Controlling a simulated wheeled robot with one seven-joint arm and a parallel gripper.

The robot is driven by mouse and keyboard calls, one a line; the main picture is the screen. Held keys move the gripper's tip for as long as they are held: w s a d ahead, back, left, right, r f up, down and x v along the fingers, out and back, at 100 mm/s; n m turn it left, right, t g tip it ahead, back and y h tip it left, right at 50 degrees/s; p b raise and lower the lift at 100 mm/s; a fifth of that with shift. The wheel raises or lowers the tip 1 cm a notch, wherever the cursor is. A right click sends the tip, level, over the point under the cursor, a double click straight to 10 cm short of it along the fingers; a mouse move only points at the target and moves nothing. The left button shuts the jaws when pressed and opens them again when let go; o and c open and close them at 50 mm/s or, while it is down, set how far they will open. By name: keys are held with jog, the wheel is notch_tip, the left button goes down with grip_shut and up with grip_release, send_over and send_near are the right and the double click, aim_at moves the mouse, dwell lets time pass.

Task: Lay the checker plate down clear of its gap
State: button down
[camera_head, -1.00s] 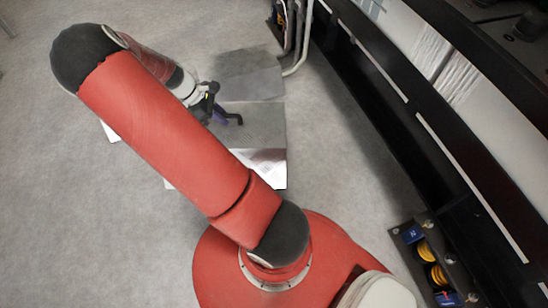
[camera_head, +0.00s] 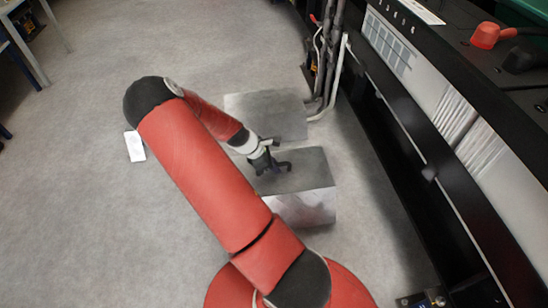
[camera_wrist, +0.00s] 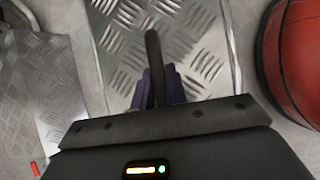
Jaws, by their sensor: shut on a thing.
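My gripper (camera_head: 270,163) is low over the floor plates in the head view. In the wrist view my gripper (camera_wrist: 158,92) is shut, its purple fingers around a dark upright bar (camera_wrist: 154,50). Under it is a silver checker plate (camera_wrist: 205,45) with raised tread marks. In the head view the checker plate (camera_head: 312,172) shows as a dull grey part with a bright strip along its near side. I cannot tell whether these are one sheet, or whether it is touching the floor. The gap cannot be made out.
Another grey plate (camera_head: 262,112) lies beyond my gripper; tread plate (camera_wrist: 25,105) also shows left in the wrist view. Pipes (camera_head: 328,75) stand by its far right corner. A long black machine frame (camera_head: 415,140) bounds the right. A white card (camera_head: 135,146) lies left; floor there is open.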

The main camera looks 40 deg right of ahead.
jog(key=shift+f+b, duration=0.6)
jog(key=shift+f, duration=3.95)
jog(key=shift+f, duration=0.15)
jog(key=c, duration=1.4)
grip_release()
